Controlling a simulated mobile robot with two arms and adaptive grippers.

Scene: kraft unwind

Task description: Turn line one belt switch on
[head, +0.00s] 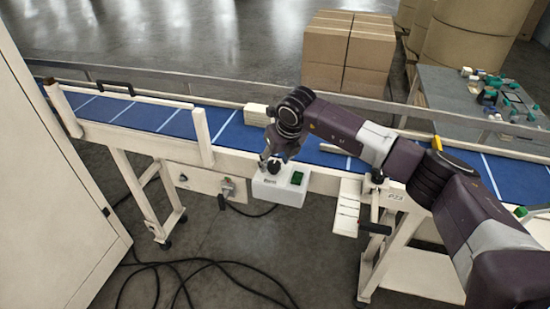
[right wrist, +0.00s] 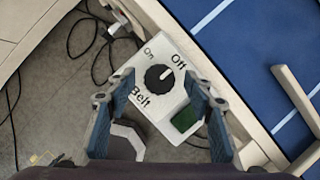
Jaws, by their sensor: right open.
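The belt switch is a round black knob (right wrist: 159,78) on a white control box (right wrist: 180,52), marked On, Off and Belt. Its white pointer mark points toward the Off label. The box also shows in the head view (head: 268,191), on the near side of the blue conveyor. A dark green rectangle (right wrist: 186,119) sits on the box face beside the knob. My right gripper (right wrist: 160,84) is open, with its fingers on either side of the knob and apart from each other. In the head view, my right gripper (head: 271,162) is over the box and partly hides the knob. My left gripper is not in view.
The blue conveyor belt (head: 225,128) runs behind the box. A panel with a lever (head: 226,188) is to its left, and a crank (head: 375,205) to its right. Black cables (head: 205,263) lie on the floor. A tall white cabinet (head: 50,190) stands at left.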

